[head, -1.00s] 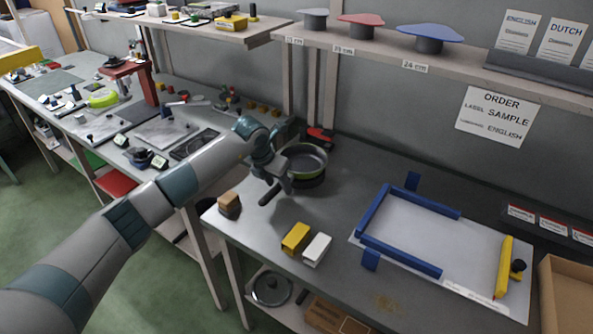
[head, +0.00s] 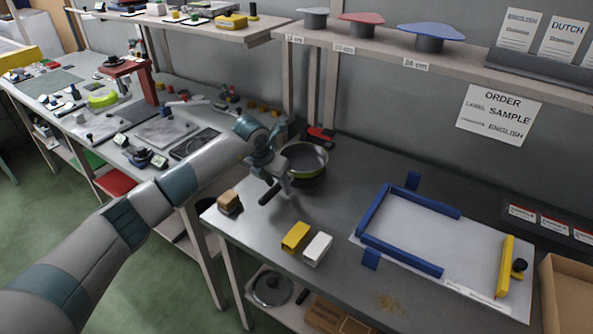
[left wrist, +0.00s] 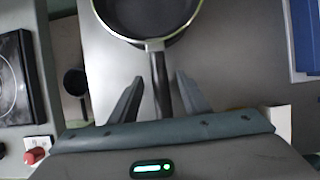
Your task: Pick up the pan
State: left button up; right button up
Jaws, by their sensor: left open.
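The pan (head: 305,160) is dark with a greenish rim and stands on the grey table behind my left gripper (head: 282,190). In the left wrist view the pan (left wrist: 147,38) fills the top middle. Its dark handle (left wrist: 160,85) points down toward me. The two fingers of my left gripper (left wrist: 155,85) are spread apart, one on each side of the handle, with a gap on both sides. In the head view the handle's end (head: 268,194) shows just past the gripper. My right gripper is in no view.
A brown block (head: 229,202), a yellow block (head: 296,237) and a white block (head: 317,249) stand near the table's front edge. A blue frame (head: 372,212) lies on a white board to the right. A red-and-black tool (head: 320,136) lies behind the pan.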

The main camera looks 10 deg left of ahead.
pick_arm(q)
grip_shut()
jog(key=shift+w, duration=0.1)
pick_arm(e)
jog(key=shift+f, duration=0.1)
pick_arm(q)
jog(key=shift+r, duration=0.1)
